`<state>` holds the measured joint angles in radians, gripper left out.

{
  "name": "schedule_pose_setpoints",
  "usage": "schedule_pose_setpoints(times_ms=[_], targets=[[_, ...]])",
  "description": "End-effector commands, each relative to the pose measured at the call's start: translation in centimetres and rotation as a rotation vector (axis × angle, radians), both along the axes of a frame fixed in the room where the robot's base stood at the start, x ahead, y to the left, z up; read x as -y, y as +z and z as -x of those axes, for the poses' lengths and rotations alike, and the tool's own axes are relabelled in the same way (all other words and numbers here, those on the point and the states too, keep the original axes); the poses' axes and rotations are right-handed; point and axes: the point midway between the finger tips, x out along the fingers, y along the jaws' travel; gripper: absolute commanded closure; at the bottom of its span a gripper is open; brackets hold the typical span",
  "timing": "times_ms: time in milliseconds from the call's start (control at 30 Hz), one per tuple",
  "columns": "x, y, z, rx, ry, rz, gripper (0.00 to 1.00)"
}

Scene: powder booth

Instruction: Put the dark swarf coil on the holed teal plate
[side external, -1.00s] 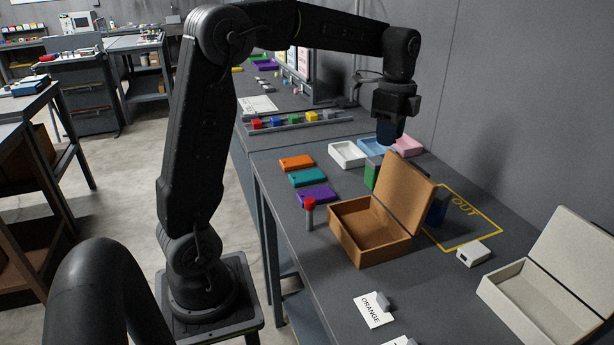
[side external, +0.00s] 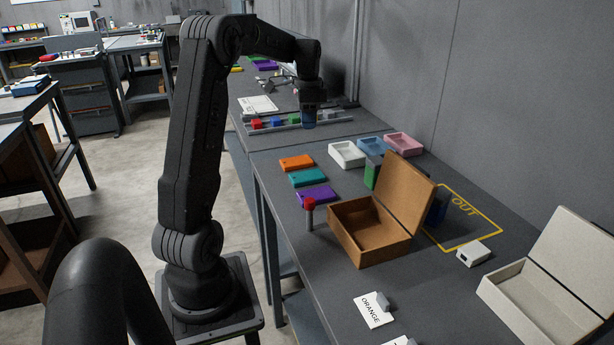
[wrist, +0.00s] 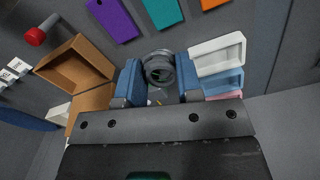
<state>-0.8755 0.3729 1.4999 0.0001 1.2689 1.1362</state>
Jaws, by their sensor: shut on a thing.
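The teal plate (side external: 307,178) lies flat on the bench between an orange and a purple plate. In the wrist view the teal plate (wrist: 163,12) is at the top edge, partly cut off, with nothing seen on it. The dark swarf coil (wrist: 158,67) is a dark grey ring shape between my blue fingers. My gripper (wrist: 159,82) is shut on it. In the side view my gripper (side external: 309,122) is raised and appears in front of the row of coloured blocks, beyond the plates; the coil cannot be made out there.
An orange plate (side external: 296,162) and a purple plate (side external: 316,195) flank the teal one. White (side external: 347,154), blue (side external: 375,147) and pink (side external: 403,143) trays stand to the right. An open brown box (side external: 348,241) and a red-topped post (side external: 309,214) stand nearer the camera.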

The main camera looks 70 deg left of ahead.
Motion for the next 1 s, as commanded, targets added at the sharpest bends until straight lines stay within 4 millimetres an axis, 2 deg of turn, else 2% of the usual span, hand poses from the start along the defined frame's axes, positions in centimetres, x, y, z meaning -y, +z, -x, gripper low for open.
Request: schedule_pose_setpoints(times_ms=[100,200,500,667,900,1000], targets=[[0.1,-2.9,0.0,-0.004,-0.001,0.005,0.89],[0.1,-5.0,0.0,-0.004,-0.001,0.004,0.89],[0.1,-9.8,0.0,-0.003,-0.002,0.003,0.89],[0.1,-11.4,0.0,-0.001,-0.002,0.002,0.89],[0.1,-14.6,0.0,-0.001,-0.002,0.002,0.89],[0.1,-15.1,0.0,0.0,-0.002,0.001,0.89]])
